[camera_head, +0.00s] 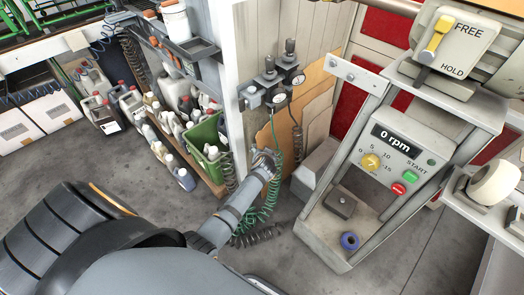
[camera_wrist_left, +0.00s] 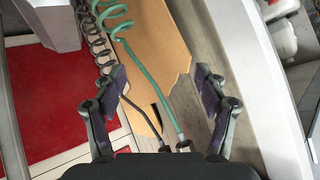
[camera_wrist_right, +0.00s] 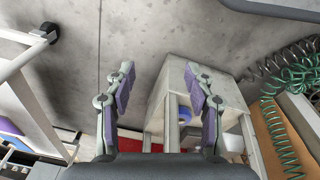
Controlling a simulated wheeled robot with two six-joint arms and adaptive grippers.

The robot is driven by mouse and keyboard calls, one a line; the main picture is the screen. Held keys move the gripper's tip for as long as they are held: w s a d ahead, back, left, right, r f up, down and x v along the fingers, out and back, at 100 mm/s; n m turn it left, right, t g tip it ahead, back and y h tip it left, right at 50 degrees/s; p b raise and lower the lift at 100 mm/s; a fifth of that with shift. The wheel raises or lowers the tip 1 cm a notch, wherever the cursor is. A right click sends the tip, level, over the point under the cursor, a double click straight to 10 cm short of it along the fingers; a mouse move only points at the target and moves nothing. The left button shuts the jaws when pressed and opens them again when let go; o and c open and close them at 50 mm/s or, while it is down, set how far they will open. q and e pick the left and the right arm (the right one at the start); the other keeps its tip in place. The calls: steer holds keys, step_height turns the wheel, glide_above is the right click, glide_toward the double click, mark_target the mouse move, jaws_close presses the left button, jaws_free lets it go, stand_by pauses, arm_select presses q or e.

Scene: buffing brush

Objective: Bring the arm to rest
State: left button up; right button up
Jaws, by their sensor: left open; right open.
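My left arm (camera_head: 222,225) comes in from the bottom left of the head view and ends beside the green coiled hose (camera_head: 262,212). Its gripper is hard to make out there. In the left wrist view the left gripper (camera_wrist_left: 162,90) is open and empty, with the green hose and brown board (camera_wrist_left: 150,45) behind its fingers. My right gripper (camera_wrist_right: 162,88) is open and empty in the right wrist view, above grey floor and a grey box-like stand (camera_wrist_right: 185,75). The right gripper is not seen in the head view.
A machine panel (camera_head: 405,155) reads 0 rpm. The yellow lever (camera_head: 436,38) points toward FREE. Two gauges (camera_head: 283,80) hang on the wall post. A green crate (camera_head: 205,140) and several bottles stand at the left. Bare floor (camera_head: 150,200) lies between.

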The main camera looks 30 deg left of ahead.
stand_by(0.3)
arm_select(q)
steer(key=s+d+f+m+g+h, duration=0.1)
steer(key=s+f+g+h, duration=0.15)
steer(key=s+f, duration=1.25)
steer(key=s+d+f+m+g+h, duration=0.1)
steer(key=s+d+f+g, duration=0.15)
steer(key=s+f, duration=1.25)
steer(key=s+a+f+g, duration=0.1)
steer(key=s+f+g, duration=0.2)
steer(key=s, duration=1.7)
arm_select(e)
steer(key=s+d+f, duration=0.2)
steer(key=s+f, duration=1.2)
steer(key=s, duration=0.2)
arm_select(q)
step_height(320, 180, up, 13)
steer(key=p, duration=1.2)
steer(key=shift+w+f+n+h, duration=0.15)
steer(key=shift+w+n+h, duration=0.25)
steer(key=shift+w+h, duration=0.05)
arm_select(e)
step_height(320, 180, up, 12)
steer(key=shift+w, duration=0.15)
